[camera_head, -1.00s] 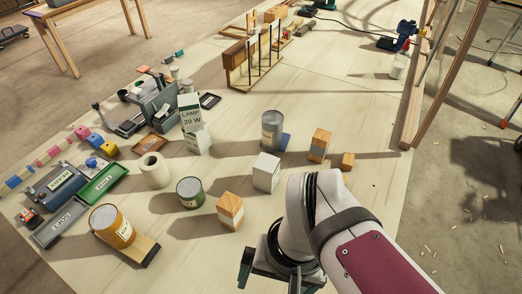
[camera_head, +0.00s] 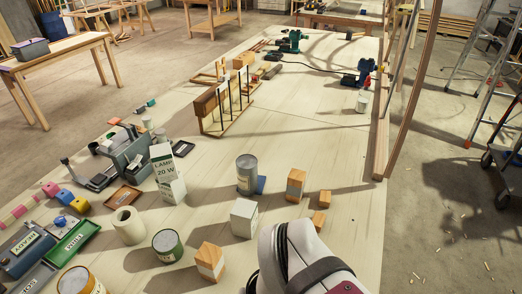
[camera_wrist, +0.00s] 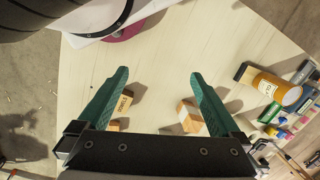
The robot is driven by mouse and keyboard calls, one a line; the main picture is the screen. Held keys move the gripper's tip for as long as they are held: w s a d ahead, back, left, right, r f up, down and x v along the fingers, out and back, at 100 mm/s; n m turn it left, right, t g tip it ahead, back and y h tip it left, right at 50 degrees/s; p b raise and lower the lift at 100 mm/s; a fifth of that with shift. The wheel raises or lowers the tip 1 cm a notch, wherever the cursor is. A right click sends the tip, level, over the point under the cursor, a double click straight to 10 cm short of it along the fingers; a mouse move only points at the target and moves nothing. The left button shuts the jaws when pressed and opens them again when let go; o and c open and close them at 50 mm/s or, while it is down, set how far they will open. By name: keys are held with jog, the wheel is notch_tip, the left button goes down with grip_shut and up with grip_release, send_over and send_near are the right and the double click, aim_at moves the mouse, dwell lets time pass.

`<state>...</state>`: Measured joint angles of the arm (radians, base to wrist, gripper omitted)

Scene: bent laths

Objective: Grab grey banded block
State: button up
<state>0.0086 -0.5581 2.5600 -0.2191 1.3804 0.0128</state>
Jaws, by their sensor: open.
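The grey banded block (camera_head: 295,185), wooden with a grey band round its middle, stands upright on the table in the head view. A similar wooden block with a paler, whitish band (camera_head: 209,262) stands nearer, at the lower middle. In the wrist view my gripper (camera_wrist: 160,75) is open, its two green fingers wide apart with bare tabletop between the tips. A pale-banded wooden block (camera_wrist: 188,115) shows inside the right finger, and a lettered tan block (camera_wrist: 123,103) beside the left finger. I cannot tell whether either is the grey banded one. My gripper is outside the head view.
A white box (camera_head: 243,218), a grey can (camera_head: 247,174) and a small wooden block (camera_head: 324,199) stand near the grey banded block. A green can (camera_head: 167,246) and a white roll (camera_head: 128,225) are to the left. Bare tabletop lies to the right.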

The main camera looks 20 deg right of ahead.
jog(key=shift+c, duration=0.2)
jog(key=w+f+t, duration=0.4)
jog(key=w+t, duration=0.1)
jog(key=w, duration=1.2)
jog(key=m+t+h, duration=0.3)
jog(key=t+h, duration=0.2)
jog(key=h, duration=0.6)
send_near(294, 185)
jog(key=x, duration=0.4)
jog(key=f+x, duration=0.1)
jog(key=x, duration=0.1)
jog(key=shift+w+a, duration=0.1)
jog(key=shift+w, duration=0.15)
jog(key=x, duration=0.6)
jog(key=shift+d+r, duration=0.25)
jog(key=shift+d, duration=0.15)
grip_shut()
